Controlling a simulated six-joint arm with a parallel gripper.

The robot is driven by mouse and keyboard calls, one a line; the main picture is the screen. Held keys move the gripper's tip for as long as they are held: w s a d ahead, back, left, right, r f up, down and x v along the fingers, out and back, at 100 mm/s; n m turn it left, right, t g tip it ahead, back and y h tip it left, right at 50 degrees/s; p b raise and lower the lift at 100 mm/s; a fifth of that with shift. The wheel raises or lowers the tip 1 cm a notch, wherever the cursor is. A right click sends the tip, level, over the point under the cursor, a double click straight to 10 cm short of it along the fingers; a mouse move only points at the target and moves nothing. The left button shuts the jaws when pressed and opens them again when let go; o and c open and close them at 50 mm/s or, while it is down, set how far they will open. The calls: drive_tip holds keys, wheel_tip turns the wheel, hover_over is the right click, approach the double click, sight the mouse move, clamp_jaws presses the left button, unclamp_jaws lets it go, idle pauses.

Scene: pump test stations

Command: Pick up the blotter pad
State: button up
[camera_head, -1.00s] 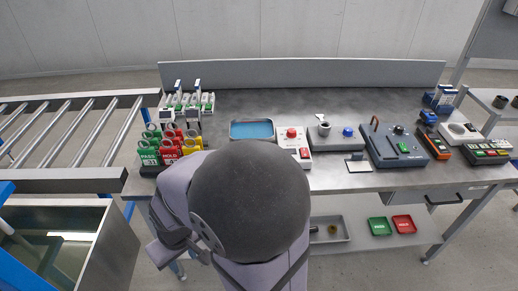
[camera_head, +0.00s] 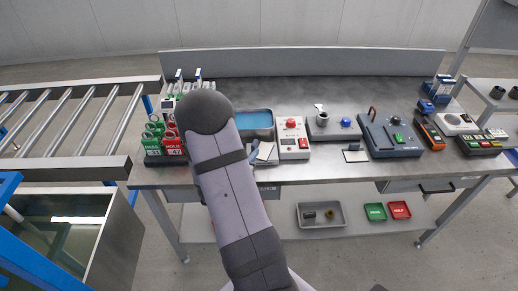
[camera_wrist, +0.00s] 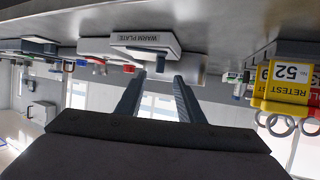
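My gripper (camera_wrist: 159,76) shows in the wrist view with two dark fingers apart and nothing between them. It points toward a white box lettered WARM PLATE (camera_wrist: 143,39), which appears upside down. In the head view my arm hides most of the gripper. I cannot identify the blotter pad for certain. A small pale flat piece with a dark part (camera_head: 355,155) lies near the bench's front edge, right of the box with the red button, and may be it. Small pale and blue pieces (camera_head: 265,152) also show beside my arm, partly hidden; I cannot tell what they are.
Red and green tags (camera_head: 166,146) stand left of my arm; yellow RETEST tags (camera_wrist: 284,86) show in the wrist view. A blue-floored tray (camera_head: 255,122), a red-button box (camera_head: 291,139) and a dark device (camera_head: 390,136) line the bench. The bench's back strip is mostly clear.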

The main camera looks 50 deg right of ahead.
sight(253, 146)
drive_tip(key=shift+d+f, duration=0.1)
drive_tip(key=shift+d, duration=0.35)
drive_tip(key=shift+p+x, duration=1.2)
drive_tip(key=shift+x, duration=2.05)
drive_tip(key=shift+w, duration=0.15)
clamp_jaws()
